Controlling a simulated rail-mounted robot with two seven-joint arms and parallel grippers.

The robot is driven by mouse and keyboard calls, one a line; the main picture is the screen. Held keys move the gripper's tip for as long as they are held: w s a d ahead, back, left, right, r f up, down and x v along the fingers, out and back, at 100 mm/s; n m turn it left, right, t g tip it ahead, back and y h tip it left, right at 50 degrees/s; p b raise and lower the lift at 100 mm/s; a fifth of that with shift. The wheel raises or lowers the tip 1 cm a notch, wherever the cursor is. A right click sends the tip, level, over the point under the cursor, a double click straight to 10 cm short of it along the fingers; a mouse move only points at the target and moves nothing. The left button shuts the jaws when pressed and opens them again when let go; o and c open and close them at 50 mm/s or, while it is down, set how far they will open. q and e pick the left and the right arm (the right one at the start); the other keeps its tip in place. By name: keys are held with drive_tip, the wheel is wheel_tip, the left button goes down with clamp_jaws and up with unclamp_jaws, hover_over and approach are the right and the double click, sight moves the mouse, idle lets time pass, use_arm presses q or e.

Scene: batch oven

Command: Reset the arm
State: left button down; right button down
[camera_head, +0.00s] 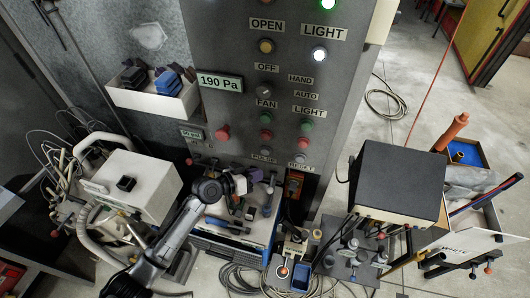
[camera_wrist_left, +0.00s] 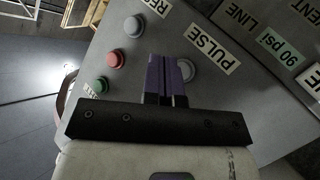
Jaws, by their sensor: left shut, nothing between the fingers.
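My left arm (camera_head: 172,232) reaches in from the lower left in the head view. Its gripper (camera_head: 258,175) is in front of the lower part of the grey control panel (camera_head: 225,40), just below the PULSE label (camera_head: 265,157). In the left wrist view the purple fingers (camera_wrist_left: 165,62) are together with nothing held. Their tips overlap the left side of a grey button (camera_wrist_left: 188,70) near the PULSE label (camera_wrist_left: 210,49). I cannot tell whether they touch it. My right gripper is not in view.
A white box-shaped device (camera_head: 130,185) stands left of the arm. A bin of tools (camera_head: 150,100) hangs on the panel's left. A dark box (camera_head: 400,180) stands on the right. Cables (camera_head: 240,280) lie on the floor. Open floor (camera_head: 425,65) shows at upper right.

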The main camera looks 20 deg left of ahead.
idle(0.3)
use_arm(q)
drive_tip(key=s+a+r+m+g+y, duration=0.1)
drive_tip(key=s+a+r+y, duration=0.1)
drive_tip(key=s+y, duration=0.45)
drive_tip(key=s+a+r+g+y, duration=0.2)
drive_tip(key=s+y, duration=0.1)
drive_tip(key=s, duration=0.6)
drive_tip(key=s+f+g, duration=0.2)
drive_tip(key=s+f, duration=0.2)
drive_tip(key=s, duration=0.4)
drive_tip(key=s+f+n+g, duration=0.1)
drive_tip(key=s+f, duration=0.3)
drive_tip(key=s, duration=0.4)
drive_tip(key=s+f+g, duration=0.2)
drive_tip(key=s+f, duration=0.2)
drive_tip(key=s, duration=0.4)
wheel_tip(320, 180, up, 17)
drive_tip(key=w+p, duration=0.1)
drive_tip(key=p, duration=1.5)
drive_tip(key=shift+d+p, duration=0.4)
